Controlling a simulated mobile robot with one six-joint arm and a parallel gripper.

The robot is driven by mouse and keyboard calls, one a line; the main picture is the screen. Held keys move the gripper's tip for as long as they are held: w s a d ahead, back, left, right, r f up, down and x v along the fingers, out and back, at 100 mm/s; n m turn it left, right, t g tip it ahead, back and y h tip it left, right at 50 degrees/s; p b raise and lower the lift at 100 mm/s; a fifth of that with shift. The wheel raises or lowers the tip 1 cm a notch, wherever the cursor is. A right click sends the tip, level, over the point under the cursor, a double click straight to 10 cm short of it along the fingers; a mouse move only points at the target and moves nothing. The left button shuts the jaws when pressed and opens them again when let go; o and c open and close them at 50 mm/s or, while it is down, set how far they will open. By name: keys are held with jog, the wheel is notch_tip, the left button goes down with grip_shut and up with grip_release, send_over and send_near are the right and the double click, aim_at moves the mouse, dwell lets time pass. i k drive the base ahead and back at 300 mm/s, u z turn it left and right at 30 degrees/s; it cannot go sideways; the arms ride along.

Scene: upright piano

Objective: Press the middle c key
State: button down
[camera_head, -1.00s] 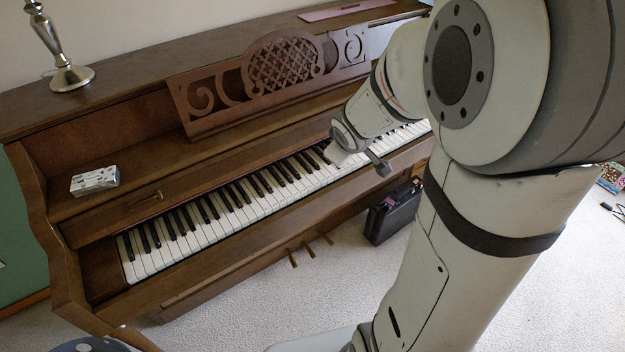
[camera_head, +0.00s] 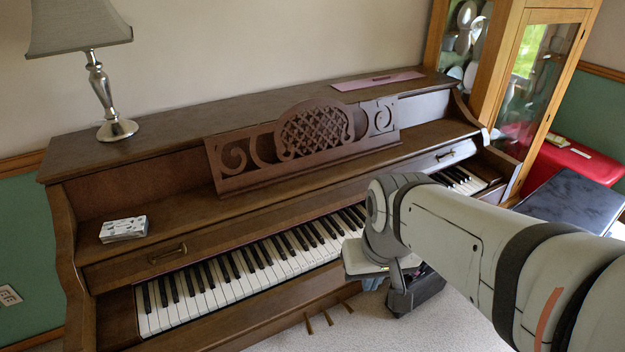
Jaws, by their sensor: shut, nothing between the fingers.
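The upright brown piano (camera_head: 190,195) has a long row of white and black keys (camera_head: 232,278) running from lower left to upper right. My arm crosses in front of the right part of the keyboard and hides a stretch of keys. My gripper (camera_head: 362,262) is at the arm's lower left end, shut and empty, over or in front of the keyboard near the middle. Its fingertips are small and partly hidden, and I cannot tell whether they touch a key. The middle C key carries no visible mark, and I cannot single it out.
A carved music stand (camera_head: 300,140) rises above the keys. A small white box (camera_head: 124,229) sits on the ledge at left, and a lamp (camera_head: 112,90) stands on top. A glass cabinet (camera_head: 535,80) stands at right.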

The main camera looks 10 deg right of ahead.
aim_at(336, 244)
jog(key=z, duration=2)
jog(key=k, duration=1.25)
jog(key=u, duration=1.9)
jog(key=i, duration=1)
jog(key=u, duration=0.05)
